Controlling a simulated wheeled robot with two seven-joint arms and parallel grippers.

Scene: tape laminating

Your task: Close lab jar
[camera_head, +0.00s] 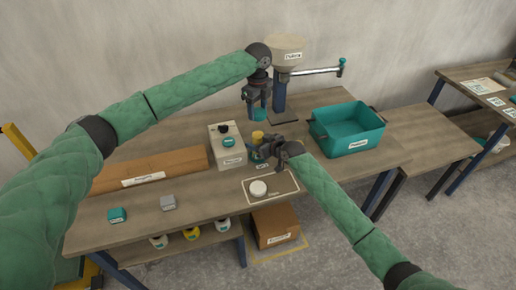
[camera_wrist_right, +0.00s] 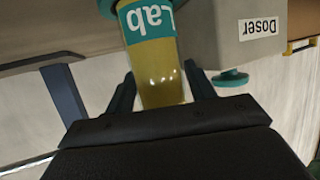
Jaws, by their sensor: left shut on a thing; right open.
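The lab jar (camera_head: 258,137), with yellowish contents, stands on the table right of the doser box. In the right wrist view the jar (camera_wrist_right: 156,70) shows a teal "Lab" label and lies between the fingers of my right gripper (camera_wrist_right: 160,90). The right gripper (camera_head: 263,151) is open around the jar, with gaps visible at its sides. My left gripper (camera_head: 257,111) is above and behind the jar, shut on a small teal piece (camera_head: 260,114) that looks like a lid. The piece is apart from the jar in the picture. The jar's top is hard to make out.
The doser box (camera_head: 229,158) with a teal knob stands left of the jar. A post with a hopper (camera_head: 287,50) and side arm rises behind. A teal bin (camera_head: 349,145) is at right. A white round piece (camera_head: 258,188) lies on a mat in front. A long brown box (camera_head: 150,172) is at left.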

